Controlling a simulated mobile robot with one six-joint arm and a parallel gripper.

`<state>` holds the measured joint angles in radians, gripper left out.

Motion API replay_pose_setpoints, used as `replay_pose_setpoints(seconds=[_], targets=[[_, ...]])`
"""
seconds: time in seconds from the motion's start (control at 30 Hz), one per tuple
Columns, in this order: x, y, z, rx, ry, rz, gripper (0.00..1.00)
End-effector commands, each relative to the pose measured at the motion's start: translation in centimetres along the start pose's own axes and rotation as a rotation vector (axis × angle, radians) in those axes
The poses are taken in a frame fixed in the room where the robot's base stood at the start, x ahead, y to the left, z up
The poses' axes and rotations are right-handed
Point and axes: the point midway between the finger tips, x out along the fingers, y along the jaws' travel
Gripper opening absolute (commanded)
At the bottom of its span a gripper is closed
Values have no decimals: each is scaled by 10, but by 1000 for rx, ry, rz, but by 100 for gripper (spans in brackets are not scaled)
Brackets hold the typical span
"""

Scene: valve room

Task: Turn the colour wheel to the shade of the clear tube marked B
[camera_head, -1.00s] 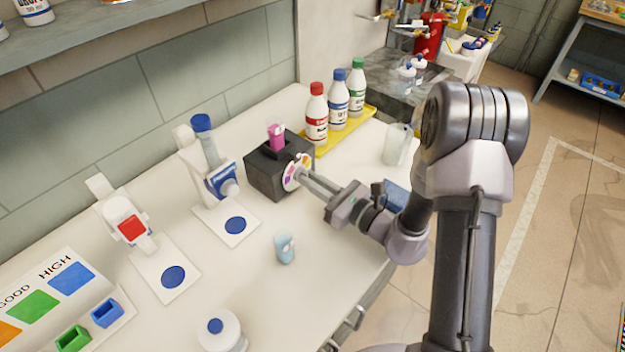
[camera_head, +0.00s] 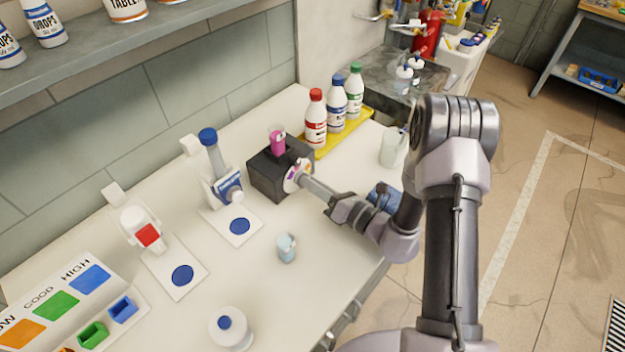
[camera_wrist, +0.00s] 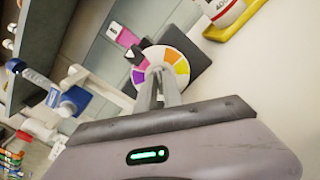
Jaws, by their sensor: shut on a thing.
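The colour wheel (camera_head: 296,176) is a white disc with coloured segments on the front of a black box (camera_head: 268,187). In the wrist view the wheel (camera_wrist: 160,70) shows purple at lower left and yellow to orange at upper right, with pale parts between. A small dark pointer mark sits at its upper left edge. A tube with pink contents (camera_head: 277,141) stands in the box top and shows in the wrist view (camera_wrist: 122,35); I cannot read its letter. My gripper (camera_head: 305,182) is shut at the wheel's centre, its fingers hiding the part held.
Several capped bottles (camera_head: 337,106) stand on a yellow tray behind the box. A blue-capped tube on a stand (camera_head: 213,155) is left of it. A small pale-blue cup (camera_head: 286,248) and a clear beaker (camera_head: 391,146) stand near.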

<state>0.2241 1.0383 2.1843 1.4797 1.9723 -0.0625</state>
Motion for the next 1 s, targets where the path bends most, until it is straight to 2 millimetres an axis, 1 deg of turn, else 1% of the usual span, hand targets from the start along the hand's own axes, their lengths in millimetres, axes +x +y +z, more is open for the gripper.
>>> replay_pose_setpoints(seconds=[0.2, 0.6, 0.63, 0.73, 1.0], targets=[[0, 0, 0, 40, 1, 0, 0], [0, 0, -1, 46, 1, 0, 0], [0, 0, -1, 46, 1, 0, 13], [0, 0, -1, 46, 1, 0, 32], [0, 0, 0, 45, 0, 0, 33]])
